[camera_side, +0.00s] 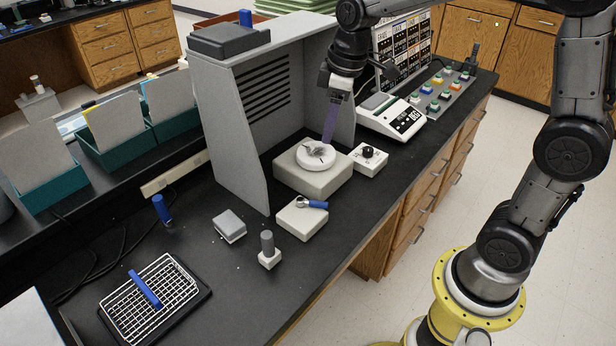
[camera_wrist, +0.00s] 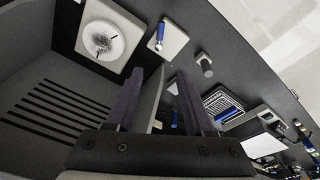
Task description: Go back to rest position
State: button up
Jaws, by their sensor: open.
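My gripper (camera_side: 329,138) hangs fingers-down in front of the grey hood's open side, over the back of the round white dish (camera_side: 313,163) in the side view. Its two purple fingers overlap there and look like one strip. In the wrist view my gripper (camera_wrist: 158,82) has its fingers spread wide, with nothing held between them. The dish shows there at the upper left (camera_wrist: 102,40), apart from the fingers. It sits on a white block (camera_side: 296,178) and has a patch of dark, thin strands on top. The height of the fingertips above the dish is unclear.
The grey hood (camera_side: 228,125) stands left of my gripper. A scale (camera_side: 377,120) and a knob box (camera_side: 369,162) are to the right. A blue-handled tool (camera_side: 312,203) lies on a small white block in front. A wire rack (camera_side: 176,281) is at the front left.

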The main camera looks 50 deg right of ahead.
jog(key=s+r+t, duration=0.2)
jog(key=s+r, duration=0.3)
jog(key=s, duration=0.1)
jog(key=s+a+f+m+t, duration=0.1)
jog(key=s+m, duration=0.5)
jog(key=s, duration=0.9)
jog(key=shift+a+f+t, duration=0.2)
jog(key=shift+f+t, duration=0.1)
jog(key=shift+f, duration=0.3)
